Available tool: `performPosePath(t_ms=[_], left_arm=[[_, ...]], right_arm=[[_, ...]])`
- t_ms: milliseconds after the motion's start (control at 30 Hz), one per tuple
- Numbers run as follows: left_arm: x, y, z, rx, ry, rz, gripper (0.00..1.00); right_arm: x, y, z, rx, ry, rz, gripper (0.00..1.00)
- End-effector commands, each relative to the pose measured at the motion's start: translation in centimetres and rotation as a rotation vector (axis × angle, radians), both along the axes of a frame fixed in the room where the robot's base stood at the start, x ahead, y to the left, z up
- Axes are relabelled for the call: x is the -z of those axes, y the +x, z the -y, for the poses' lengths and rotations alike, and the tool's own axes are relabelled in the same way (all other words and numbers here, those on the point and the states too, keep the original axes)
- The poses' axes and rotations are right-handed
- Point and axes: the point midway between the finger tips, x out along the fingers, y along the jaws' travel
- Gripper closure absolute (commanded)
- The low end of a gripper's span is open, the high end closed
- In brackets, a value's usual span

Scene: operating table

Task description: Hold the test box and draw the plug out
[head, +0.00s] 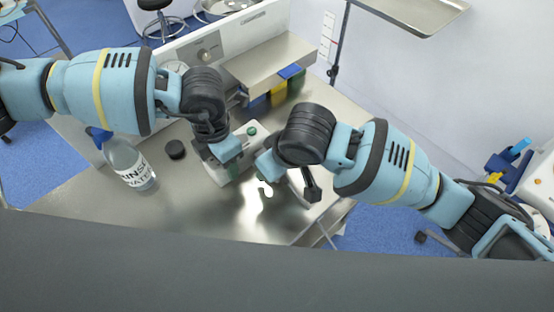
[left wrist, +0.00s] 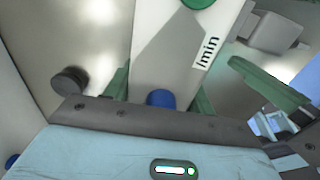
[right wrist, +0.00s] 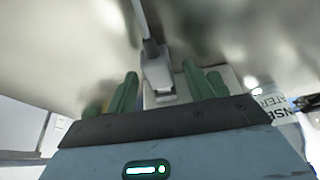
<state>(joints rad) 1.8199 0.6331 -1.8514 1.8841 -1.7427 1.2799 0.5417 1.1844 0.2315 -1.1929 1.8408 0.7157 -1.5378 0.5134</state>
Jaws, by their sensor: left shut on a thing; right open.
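The white test box (head: 213,168) stands on the metal table and has a green knob (head: 251,131) on top. My left gripper (head: 229,156) is shut on the box; the left wrist view shows its green fingers on either side of the box (left wrist: 172,50), near a blue knob (left wrist: 160,98). A grey plug (right wrist: 158,75) with a cable rising from it shows in the right wrist view. My right gripper (right wrist: 162,88) is open, with its green fingers on both sides of the plug and apart from it.
A labelled bottle (head: 130,165) stands at the left of the table, and a black round cap (head: 175,149) lies between it and the box. A metal shelf (head: 265,62) with coloured blocks (head: 279,93) is behind. Bare table (head: 190,210) lies in front.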

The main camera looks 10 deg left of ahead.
Motion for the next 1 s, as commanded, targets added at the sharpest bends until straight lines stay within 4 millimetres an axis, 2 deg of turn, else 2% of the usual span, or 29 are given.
performPosePath(t_ms=[200,567,600,800,1000], left_arm=[[-0.09,0.05,0.02,0.0,-0.001,0.002,0.78],[-0.09,0.06,0.03,0.0,-0.001,0.002,0.78],[-0.09,0.06,0.03,0.0,-0.001,0.002,0.78],[-0.09,0.05,0.02,0.0,-0.001,0.002,0.78],[-0.09,0.05,0.02,0.0,-0.001,0.002,0.78]], right_arm=[[0.0,0.0,-0.01,0.0,0.0,0.0,0.47],[-0.04,0.01,0.0,0.0,0.0,0.0,0.94],[-0.04,0.01,0.0,0.0,0.0,0.0,0.76],[-0.06,0.01,0.0,0.0,0.001,0.001,1.0],[-0.25,0.08,-0.04,-0.001,-0.023,-0.021,1.0]])
